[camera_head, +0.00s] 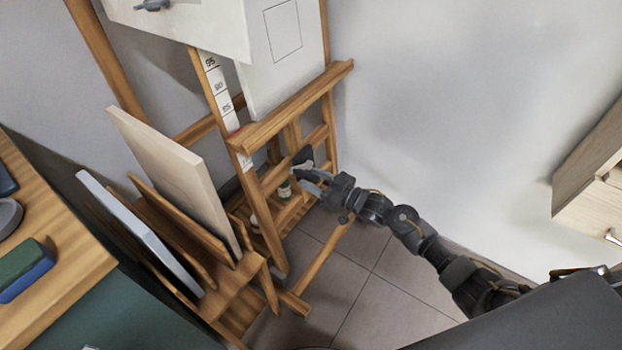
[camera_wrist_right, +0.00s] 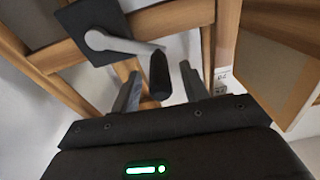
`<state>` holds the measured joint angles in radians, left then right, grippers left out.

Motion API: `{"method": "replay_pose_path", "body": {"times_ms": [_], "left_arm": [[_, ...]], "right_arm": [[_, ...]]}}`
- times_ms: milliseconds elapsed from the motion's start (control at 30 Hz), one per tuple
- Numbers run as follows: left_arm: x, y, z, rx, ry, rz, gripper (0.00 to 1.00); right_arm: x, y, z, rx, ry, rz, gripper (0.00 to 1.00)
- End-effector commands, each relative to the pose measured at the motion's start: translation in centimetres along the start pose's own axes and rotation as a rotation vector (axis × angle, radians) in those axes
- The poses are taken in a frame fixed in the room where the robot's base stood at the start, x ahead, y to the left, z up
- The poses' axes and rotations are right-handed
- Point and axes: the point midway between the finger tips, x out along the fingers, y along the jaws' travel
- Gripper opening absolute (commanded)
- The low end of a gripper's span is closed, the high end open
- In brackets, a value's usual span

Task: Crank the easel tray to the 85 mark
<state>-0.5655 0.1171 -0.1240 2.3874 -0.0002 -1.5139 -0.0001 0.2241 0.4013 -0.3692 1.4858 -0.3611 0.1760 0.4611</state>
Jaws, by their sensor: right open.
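The wooden easel stands against the wall in the head view, with its tray (camera_head: 297,105) across the front. A white scale strip (camera_head: 219,86) on its post reads 95, 90 and 85 going down. The tray's left end and a small red mark sit just below 85. In the right wrist view, the crank (camera_wrist_right: 120,44) has a dark plate, a grey arm and a black handle (camera_wrist_right: 160,76). My right gripper (camera_head: 318,180) is at the crank. Its open fingers (camera_wrist_right: 160,88) stand either side of the handle, with gaps visible. My left gripper is out of view.
A wooden rack (camera_head: 232,290) holding panels (camera_head: 165,160) stands left of the easel. A wooden table (camera_head: 60,245) is at the far left, a light cabinet (camera_head: 590,165) at the right. A small jar (camera_head: 284,190) sits low in the easel. Tiled floor (camera_head: 385,305) is clear in front.

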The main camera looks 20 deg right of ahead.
Motion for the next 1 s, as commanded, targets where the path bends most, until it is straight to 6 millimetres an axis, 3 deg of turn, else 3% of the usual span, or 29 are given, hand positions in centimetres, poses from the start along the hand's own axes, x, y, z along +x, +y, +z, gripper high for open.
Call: {"method": "replay_pose_path", "body": {"times_ms": [167,433,800,1000], "left_arm": [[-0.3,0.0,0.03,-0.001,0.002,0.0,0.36],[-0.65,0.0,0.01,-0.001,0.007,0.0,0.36],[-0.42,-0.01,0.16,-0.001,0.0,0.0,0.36],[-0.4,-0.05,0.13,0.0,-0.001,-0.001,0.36]], "right_arm": [[1.14,0.0,-0.03,0.0,0.001,0.0,0.45],[1.24,0.01,-0.04,0.0,0.0,0.0,0.45],[1.21,0.0,-0.02,0.0,0.0,0.0,0.0],[1.19,0.0,-0.05,0.002,0.0,0.0,0.0]]}}
